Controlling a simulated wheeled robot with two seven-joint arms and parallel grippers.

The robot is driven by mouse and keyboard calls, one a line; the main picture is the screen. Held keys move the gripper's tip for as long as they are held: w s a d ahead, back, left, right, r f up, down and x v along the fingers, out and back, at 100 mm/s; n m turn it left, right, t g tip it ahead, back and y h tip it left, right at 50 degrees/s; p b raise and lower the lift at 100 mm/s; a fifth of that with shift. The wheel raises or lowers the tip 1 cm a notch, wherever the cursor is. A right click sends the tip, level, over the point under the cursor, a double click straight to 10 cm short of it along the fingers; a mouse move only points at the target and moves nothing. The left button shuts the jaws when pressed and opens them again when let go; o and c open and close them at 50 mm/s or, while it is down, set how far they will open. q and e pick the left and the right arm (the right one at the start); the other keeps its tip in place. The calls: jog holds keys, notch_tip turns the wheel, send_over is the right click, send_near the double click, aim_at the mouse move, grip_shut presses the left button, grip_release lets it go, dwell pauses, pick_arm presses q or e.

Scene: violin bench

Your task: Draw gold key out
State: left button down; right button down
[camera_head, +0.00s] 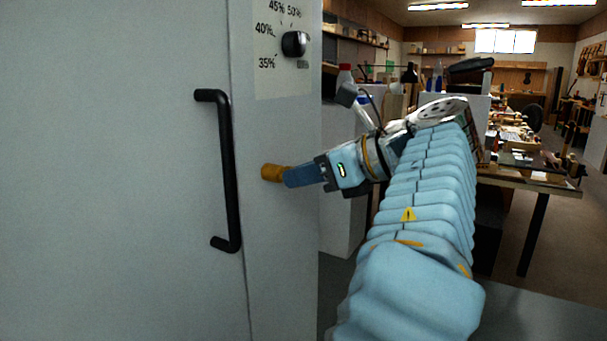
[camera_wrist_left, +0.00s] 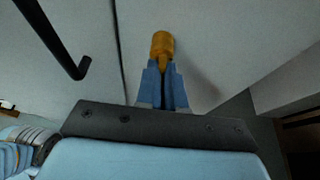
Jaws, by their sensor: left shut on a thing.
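The gold key (camera_head: 272,172) is a short gold piece standing out from the grey cabinet's front panel, right of the black door handle. My left gripper (camera_head: 289,177) comes at it from the right, with its blue fingers closed on its near end. In the left wrist view the gold key (camera_wrist_left: 162,44) shows a rounded head and a narrower part between the blue fingertips (camera_wrist_left: 164,66). The fingers hide part of it. I cannot tell how deep the key sits in the panel. My right gripper is not in view.
The grey cabinet (camera_head: 120,260) fills the left side. Its black bar handle (camera_head: 230,175) stands out left of the key, and a black dial (camera_head: 295,44) with percent marks is above. A cluttered workbench (camera_head: 530,170) stands behind at right.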

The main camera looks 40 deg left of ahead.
pick_arm(q)
jog(key=shift+d, duration=0.7)
dwell(0.9)
jog(key=shift+w+d, duration=0.15)
jog(key=shift+d, duration=0.65)
jog(key=shift+w+d, duration=0.1)
jog(key=shift+d, duration=0.65)
notch_tip(320, 180, up, 7)
